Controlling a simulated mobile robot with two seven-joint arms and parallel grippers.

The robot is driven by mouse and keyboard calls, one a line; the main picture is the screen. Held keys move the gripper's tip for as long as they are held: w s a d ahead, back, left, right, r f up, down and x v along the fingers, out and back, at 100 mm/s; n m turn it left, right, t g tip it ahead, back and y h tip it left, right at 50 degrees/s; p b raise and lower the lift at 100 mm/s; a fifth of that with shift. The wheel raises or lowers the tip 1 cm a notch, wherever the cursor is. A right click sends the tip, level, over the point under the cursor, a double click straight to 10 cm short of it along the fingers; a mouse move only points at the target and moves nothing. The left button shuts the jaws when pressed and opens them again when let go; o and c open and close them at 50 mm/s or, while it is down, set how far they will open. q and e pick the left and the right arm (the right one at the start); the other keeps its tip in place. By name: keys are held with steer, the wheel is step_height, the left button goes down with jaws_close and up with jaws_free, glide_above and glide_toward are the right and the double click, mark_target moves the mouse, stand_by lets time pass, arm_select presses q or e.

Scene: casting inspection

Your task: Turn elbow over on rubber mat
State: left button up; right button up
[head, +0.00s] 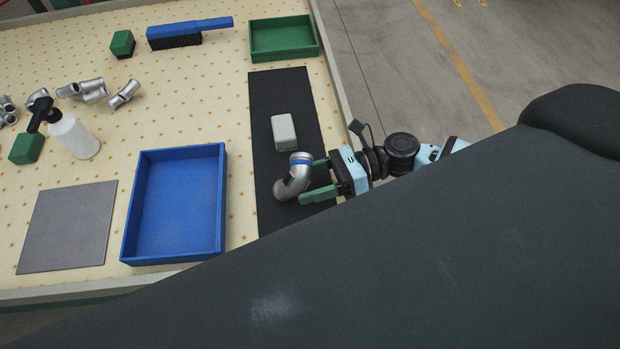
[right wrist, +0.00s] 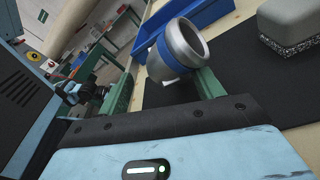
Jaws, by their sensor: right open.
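The elbow (head: 293,179) is a silver bent pipe with a blue band near one end. It is on the black rubber mat (head: 283,99). My right gripper (head: 309,182) is open at the elbow's right side, its green fingers pointing left toward it. In the right wrist view the elbow (right wrist: 178,52) shows between the two green fingers, its round opening facing up and right. I cannot tell whether either finger touches it. My left gripper is not in view.
A grey block (head: 284,132) stands on the mat just behind the elbow. A blue tray (head: 173,204) is to the left, a green tray (head: 284,38) at the far end. More elbows (head: 95,90), a white bottle (head: 74,137) and a grey plate (head: 67,227) lie further left.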

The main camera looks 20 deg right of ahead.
mark_target(310, 181)
step_height(310, 181, up, 3)
steer(key=shift+r, duration=0.1)
steer(key=shift+s+a+r, duration=0.2)
steer(key=shift+s+r, duration=0.1)
steer(key=shift+s, duration=0.25)
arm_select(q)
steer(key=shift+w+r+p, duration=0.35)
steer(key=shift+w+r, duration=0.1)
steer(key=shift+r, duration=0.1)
arm_select(e)
steer(key=s+a, duration=0.2)
steer(key=s, duration=0.5)
steer(key=s+a+r, duration=0.1)
steer(key=s+a, duration=0.2)
steer(key=s, duration=0.4)
steer(key=shift+r, duration=0.1)
